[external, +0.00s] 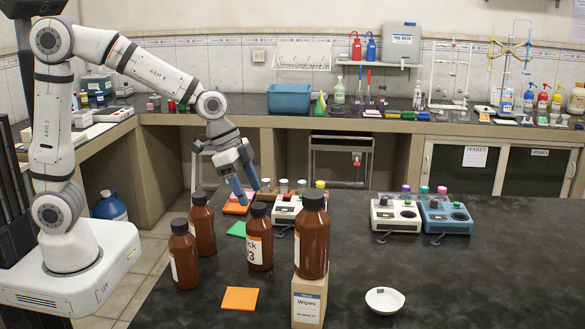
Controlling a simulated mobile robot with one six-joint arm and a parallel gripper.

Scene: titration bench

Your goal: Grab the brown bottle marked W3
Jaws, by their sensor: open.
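Several brown bottles with black caps stand at the front left of the dark bench. The middle one (259,238) has a white label with partly visible text that ends in "3", so it looks like the W3 bottle. Another brown bottle (185,255) stands to its left, and one (202,224) stands behind that. A larger brown bottle (312,238) stands on a Wipes box to the right. My gripper (247,189) is open and empty, with blue fingertips pointing down, above and slightly left of the middle bottle's cap. Their exact gap in depth is unclear.
The Wipes box (308,300) raises the larger bottle close on the right. An orange card (239,299) and a white dish (385,300) lie in front. Stirrer units (396,214) stand at the back. The bench's right side is clear.

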